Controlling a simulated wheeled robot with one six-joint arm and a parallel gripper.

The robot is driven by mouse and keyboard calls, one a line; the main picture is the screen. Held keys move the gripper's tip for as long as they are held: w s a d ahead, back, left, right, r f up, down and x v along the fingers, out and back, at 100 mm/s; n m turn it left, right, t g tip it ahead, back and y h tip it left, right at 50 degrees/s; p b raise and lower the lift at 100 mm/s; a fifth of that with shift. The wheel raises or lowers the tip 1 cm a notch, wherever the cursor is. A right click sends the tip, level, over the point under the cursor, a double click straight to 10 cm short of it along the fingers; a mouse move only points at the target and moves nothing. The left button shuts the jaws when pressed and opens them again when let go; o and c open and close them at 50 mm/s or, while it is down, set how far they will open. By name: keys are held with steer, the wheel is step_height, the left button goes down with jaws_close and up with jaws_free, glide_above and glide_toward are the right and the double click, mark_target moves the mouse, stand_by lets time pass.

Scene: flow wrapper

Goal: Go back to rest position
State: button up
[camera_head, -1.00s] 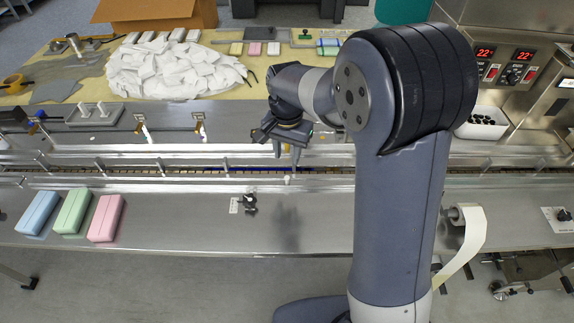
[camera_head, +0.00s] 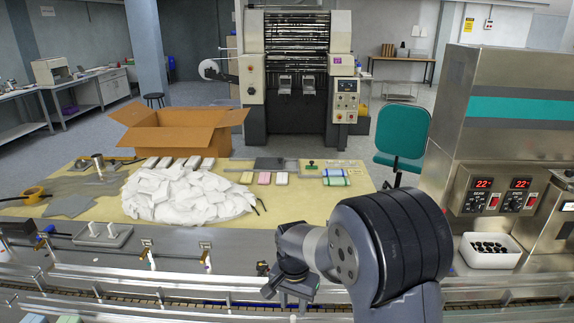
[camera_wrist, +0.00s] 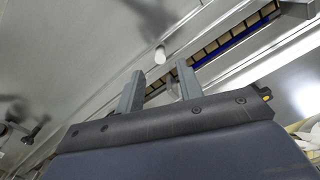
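My gripper (camera_wrist: 160,68) shows in the wrist view with its two grey fingers apart and nothing between them. It points down over the steel flow wrapper line. A small white knob (camera_wrist: 160,54) shows beyond the fingertips, and I cannot tell its distance. In the head view my wrist and arm are at the lower middle right, bent above the conveyor (camera_head: 180,299); the fingertips are near the bottom edge and hard to make out.
A white bin (camera_head: 490,250) of dark parts stands at right by the control panel (camera_head: 505,193). A green chair (camera_head: 403,135) stands behind.

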mark_target(293, 318)
steer(key=f, duration=0.2)
steer(key=f+p, duration=0.1)
steer(key=f, duration=0.1)
steer(key=shift+s+f, duration=0.2)
steer(key=shift+f, duration=0.1)
steer(key=shift+s+r, duration=0.4)
steer(key=shift+r, duration=0.95)
